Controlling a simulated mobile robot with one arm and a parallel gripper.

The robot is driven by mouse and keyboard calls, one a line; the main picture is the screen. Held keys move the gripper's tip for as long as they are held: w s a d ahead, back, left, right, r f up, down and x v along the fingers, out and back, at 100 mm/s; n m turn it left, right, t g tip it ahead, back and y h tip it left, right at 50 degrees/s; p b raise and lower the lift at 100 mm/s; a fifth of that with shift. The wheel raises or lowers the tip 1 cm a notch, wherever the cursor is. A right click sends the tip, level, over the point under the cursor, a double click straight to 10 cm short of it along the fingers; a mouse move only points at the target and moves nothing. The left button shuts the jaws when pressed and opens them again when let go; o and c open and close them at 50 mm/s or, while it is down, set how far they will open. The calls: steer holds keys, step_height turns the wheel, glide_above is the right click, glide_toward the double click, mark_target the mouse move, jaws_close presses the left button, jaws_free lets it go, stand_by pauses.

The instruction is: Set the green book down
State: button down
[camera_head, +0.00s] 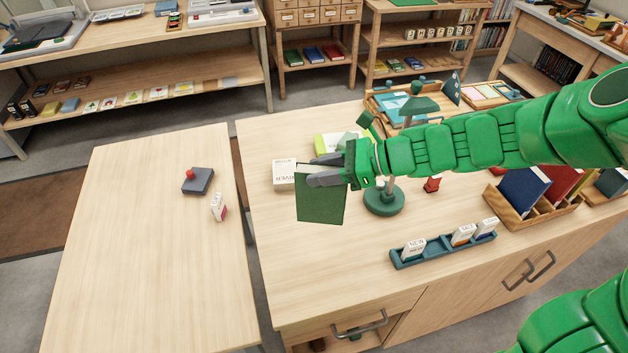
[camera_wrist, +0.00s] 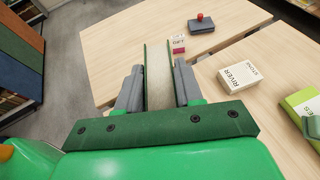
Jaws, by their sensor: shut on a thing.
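The green book (camera_head: 321,205) is in my gripper (camera_head: 322,171) and hangs downward over the left part of the right-hand desk (camera_head: 290,270). My gripper is shut on its upper part, with a grey finger on each side. In the wrist view the book (camera_wrist: 146,72) shows edge-on between the two fingers (camera_wrist: 158,92), with pale pages between green covers. It looks raised above the desk, though its lower edge's exact height is hard to tell. The book partly covers the desk behind it in the head view.
A green lamp base (camera_head: 384,201), teal card rack (camera_head: 445,249) and wooden book rack (camera_head: 540,213) stand rightward. The left table (camera_head: 130,250) is mostly clear, with a red-knobbed block (camera_head: 200,182).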

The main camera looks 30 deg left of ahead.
steer(key=w+a+f, duration=0.2)
steer(key=f, duration=0.3)
steer(key=w+a+f, duration=0.2)
steer(key=f, duration=0.2)
steer(key=shift+w+a+f, duration=0.25)
steer(key=shift+w+f, duration=0.05)
steer(key=shift+f, duration=0.15)
steer(key=c, duration=0.7)
jaws_free()
steer(key=shift+c, duration=0.2)
steer(key=v, duration=0.7)
steer(key=shift+d, duration=0.2)
steer(key=shift+w, duration=0.1)
